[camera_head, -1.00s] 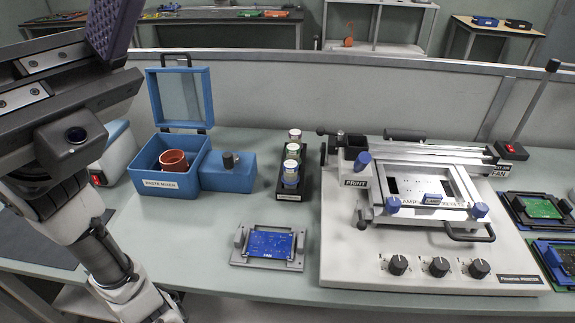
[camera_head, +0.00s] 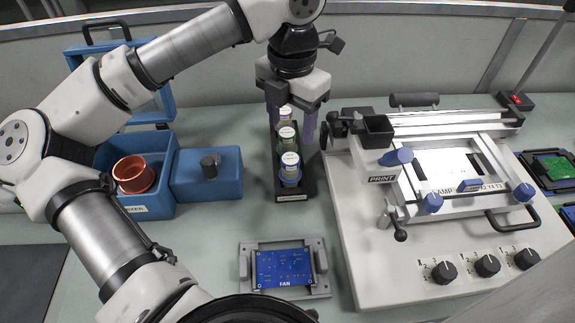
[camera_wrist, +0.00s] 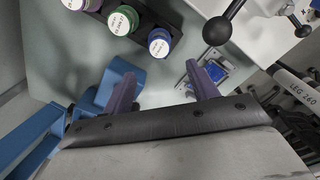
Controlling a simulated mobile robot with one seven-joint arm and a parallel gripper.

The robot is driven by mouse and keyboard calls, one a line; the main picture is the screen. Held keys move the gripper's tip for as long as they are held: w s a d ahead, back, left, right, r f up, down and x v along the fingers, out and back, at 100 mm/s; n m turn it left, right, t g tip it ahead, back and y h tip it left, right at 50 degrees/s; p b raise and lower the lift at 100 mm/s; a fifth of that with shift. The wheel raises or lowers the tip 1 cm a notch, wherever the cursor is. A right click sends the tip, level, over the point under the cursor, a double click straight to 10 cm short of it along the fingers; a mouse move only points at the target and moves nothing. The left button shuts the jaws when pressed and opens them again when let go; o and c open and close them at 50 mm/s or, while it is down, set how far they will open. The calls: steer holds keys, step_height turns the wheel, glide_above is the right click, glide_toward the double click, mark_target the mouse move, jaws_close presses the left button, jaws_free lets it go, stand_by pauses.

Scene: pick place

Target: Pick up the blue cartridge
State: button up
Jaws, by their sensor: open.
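The blue cartridge (camera_head: 290,175) has a white cap and stands upright at the near end of a black rack (camera_head: 310,186). In the wrist view the blue cartridge (camera_wrist: 160,43) shows its round labelled top, just beyond the gap between my fingers. Two more cartridges stand behind it in the rack, a green one (camera_wrist: 122,20) and a purple one (camera_wrist: 83,4). My gripper (camera_head: 291,128) is open and empty. Its purple fingers also show in the wrist view (camera_wrist: 160,74). In the head view they hang to either side of the rack's far part, apart from the blue cartridge.
Left of the rack are a blue lidded box (camera_head: 148,205) holding a red-brown cup (camera_head: 134,174), and a smaller blue box (camera_head: 207,178). The printing machine (camera_head: 440,262) stands close on the right. A fixture with a blue FAN board (camera_head: 283,268) lies in front.

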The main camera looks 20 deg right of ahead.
mark_target(290, 158)
step_height(290, 158, down, 6)
steer(key=shift+s+f+p, duration=0.1)
steer(key=shift+p, duration=0.25)
steer(key=shift+w+f+p, duration=0.2)
steer(key=shift+f+p, duration=0.75)
steer(key=shift+f, duration=1.7)
steer(key=shift+c, duration=0.5)
steer(key=c, duration=1.1)
steer(key=shift+r, duration=0.1)
steer(key=shift+c, duration=0.2)
